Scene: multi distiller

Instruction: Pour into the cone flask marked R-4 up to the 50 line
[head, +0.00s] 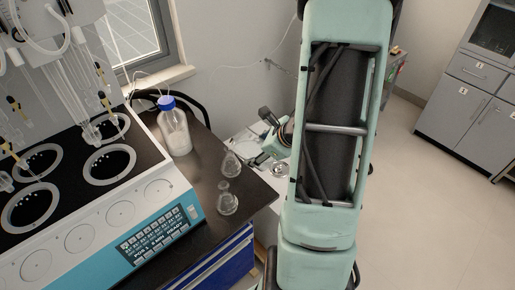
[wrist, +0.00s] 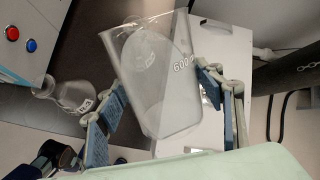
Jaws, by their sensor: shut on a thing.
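My gripper (wrist: 157,98) is shut on a large clear glass beaker (wrist: 178,108) with 600 printed on its wall. One finger pad is on each side of it, and its wide mouth points up and away in the wrist view. I cannot make out any liquid in it. A cone flask (wrist: 68,96) with a small white label stands left of the gripper on the dark bench. A second label shows through the beaker's glass. In the head view two cone flasks, a far one (head: 230,163) and a near one (head: 228,198), stand near the bench's right edge. Their labels are unreadable, so I cannot tell which is R-4.
A bottle with a blue cap (head: 174,128) stands behind the flasks. The distiller (head: 110,215) with its glassware fills the left. The dark bench top (head: 205,232) is clear in front of the near flask. Grey cabinets (head: 465,125) stand far right.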

